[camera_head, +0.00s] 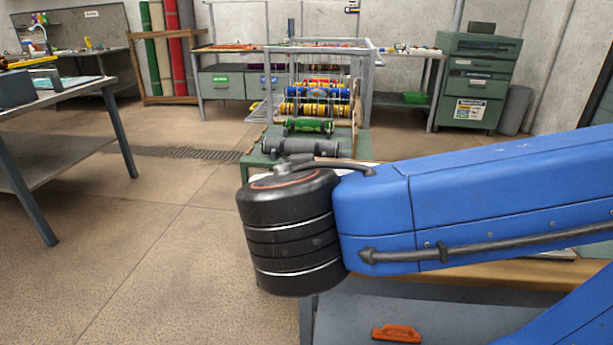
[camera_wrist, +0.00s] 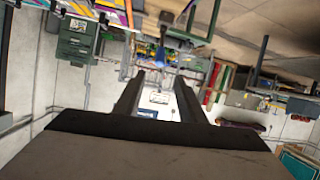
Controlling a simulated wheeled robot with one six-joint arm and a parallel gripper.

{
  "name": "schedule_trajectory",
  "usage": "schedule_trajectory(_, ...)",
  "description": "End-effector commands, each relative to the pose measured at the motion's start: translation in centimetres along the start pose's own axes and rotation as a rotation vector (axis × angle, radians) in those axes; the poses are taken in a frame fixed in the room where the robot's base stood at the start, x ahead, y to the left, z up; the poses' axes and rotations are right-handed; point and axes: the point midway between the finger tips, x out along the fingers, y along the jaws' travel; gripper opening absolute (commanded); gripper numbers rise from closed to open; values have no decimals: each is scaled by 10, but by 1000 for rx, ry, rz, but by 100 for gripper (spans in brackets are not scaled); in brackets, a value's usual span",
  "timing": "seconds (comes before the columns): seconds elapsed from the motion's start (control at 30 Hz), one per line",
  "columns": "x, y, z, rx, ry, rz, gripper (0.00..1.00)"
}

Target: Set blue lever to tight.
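I cannot pick out the blue lever or its setting for certain. In the head view a grey metal frame machine (camera_head: 369,85) with several colored rollers (camera_head: 317,92) stands beyond my arm. Its lower front is partly hidden behind my blue arm and black joint. My gripper is out of the head view. In the wrist view, where the room appears upside down, the two dark fingers of my gripper (camera_wrist: 159,77) are apart with nothing between them. A small blue thing (camera_wrist: 162,57) shows beyond the fingertips; it is too small to tell what it is.
A grey workbench (camera_head: 75,92) stands at left. Rolled rugs (camera_head: 175,55) stand in a wooden rack at the back. A green drawer cabinet (camera_head: 476,80) is at back right. A small orange object (camera_head: 396,333) lies low in front. The floor (camera_head: 150,240) at left is clear.

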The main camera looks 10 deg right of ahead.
Motion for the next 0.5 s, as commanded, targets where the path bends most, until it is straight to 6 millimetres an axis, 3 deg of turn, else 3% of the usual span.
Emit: schedule_trajectory(0.5,-35,0,0,-1,0,-1,37)
